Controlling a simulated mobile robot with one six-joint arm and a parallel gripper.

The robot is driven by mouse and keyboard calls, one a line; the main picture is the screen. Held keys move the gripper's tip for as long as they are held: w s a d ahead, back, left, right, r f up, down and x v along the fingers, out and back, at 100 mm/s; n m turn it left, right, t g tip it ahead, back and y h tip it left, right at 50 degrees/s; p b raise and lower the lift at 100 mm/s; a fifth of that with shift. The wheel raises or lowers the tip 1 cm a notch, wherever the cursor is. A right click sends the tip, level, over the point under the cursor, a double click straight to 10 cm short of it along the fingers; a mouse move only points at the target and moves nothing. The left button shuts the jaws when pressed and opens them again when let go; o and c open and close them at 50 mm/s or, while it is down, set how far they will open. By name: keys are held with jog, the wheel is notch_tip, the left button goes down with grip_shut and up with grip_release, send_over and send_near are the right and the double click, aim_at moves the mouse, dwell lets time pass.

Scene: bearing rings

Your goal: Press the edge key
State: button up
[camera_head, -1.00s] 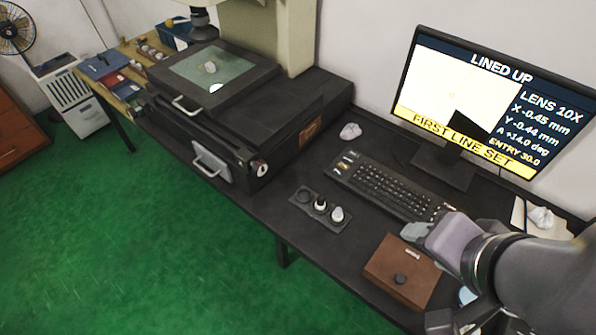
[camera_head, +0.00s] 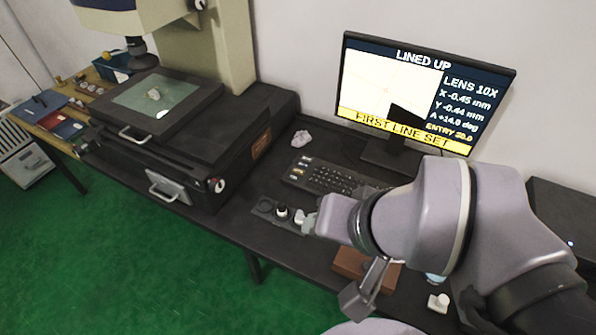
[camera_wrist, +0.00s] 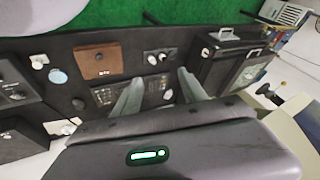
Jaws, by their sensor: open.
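The dark keyboard (camera_head: 330,180) lies on the bench in front of the monitor. A few pale and yellowish keys (camera_head: 298,171) sit at its left end; their labels are too small to read, so I cannot tell which is the edge key. My gripper (camera_head: 308,224) is in front of the keyboard in the head view, by the knob box, and my arm hides the keyboard's right part. In the wrist view my gripper (camera_wrist: 160,77) is open and empty, with the keyboard (camera_wrist: 104,96) seen beside and between its fingers.
The knob box (camera_head: 282,213) stands left of my gripper, and a brown box (camera_head: 350,264) sits below my arm. The monitor (camera_head: 420,95) reads "LINED UP" and "FIRST LINE SET". The measuring machine's stage (camera_head: 155,103) is at left. A crumpled pale lump (camera_head: 301,138) lies behind the keyboard.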

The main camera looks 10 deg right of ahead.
jog(key=shift+c, duration=0.2)
grip_shut()
dwell(1.6)
